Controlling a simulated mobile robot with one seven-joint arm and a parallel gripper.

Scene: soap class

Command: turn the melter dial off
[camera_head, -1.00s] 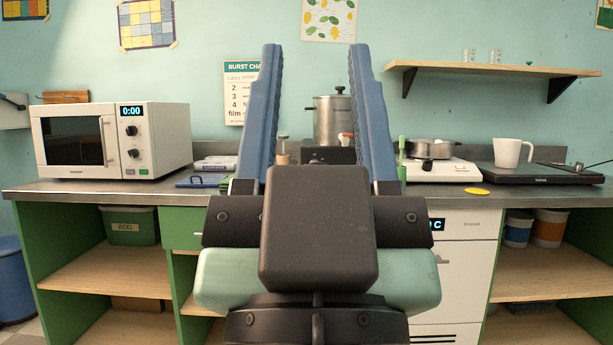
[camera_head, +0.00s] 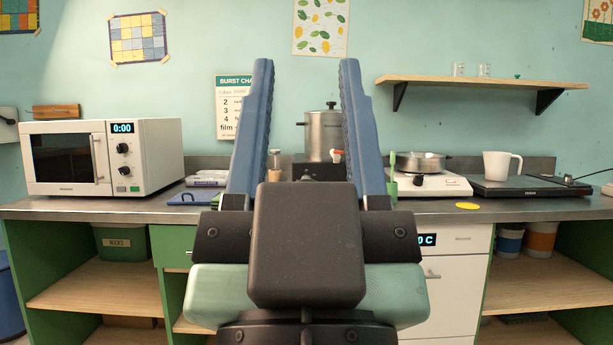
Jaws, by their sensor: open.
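The melter is most likely the lidded steel pot (camera_head: 322,138) with a red-tipped tap (camera_head: 337,155), at the back of the counter. It stands on a dark base (camera_head: 320,168). My gripper (camera_head: 306,65) is in front of it, with its two blue fingers spread wide and pointing up and forward. Nothing is between the fingers within reach. The pot shows between them, farther back. The lower part of the dark base is hidden behind my gripper, and I cannot make out a dial there.
A microwave (camera_head: 105,157) stands on the left of the counter (camera_head: 480,210). On the right are a hot plate (camera_head: 430,184) with a pan (camera_head: 420,162), a white mug (camera_head: 500,165) and a black flat device (camera_head: 530,187). A shelf (camera_head: 480,82) hangs above.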

